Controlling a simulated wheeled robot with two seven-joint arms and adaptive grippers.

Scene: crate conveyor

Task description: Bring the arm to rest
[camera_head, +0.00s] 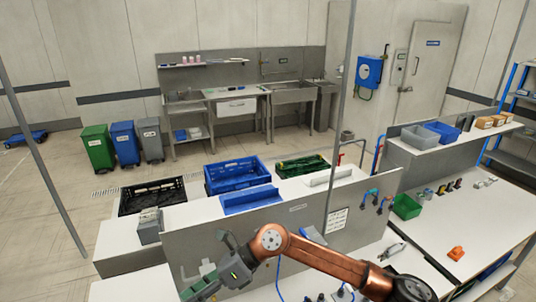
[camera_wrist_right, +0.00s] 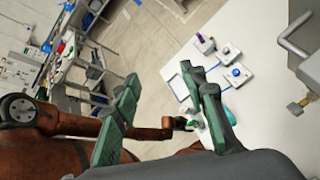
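My right gripper (camera_head: 203,253) is in the lower middle of the head view, at the end of a copper arm that comes in from the lower right. It is in front of the grey panel of the crate bench. In the right wrist view its two green fingers (camera_wrist_right: 162,80) stand apart with nothing between them. Copper links of mine fill the lower left of the wrist view.
A black crate (camera_head: 152,196), a blue crate (camera_head: 236,174) and a green crate (camera_head: 302,166) stand behind the grey panel (camera_head: 300,225). A white worktop (camera_head: 480,220) at the right holds a green bin (camera_head: 406,206) and small parts. Floor is free at the left.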

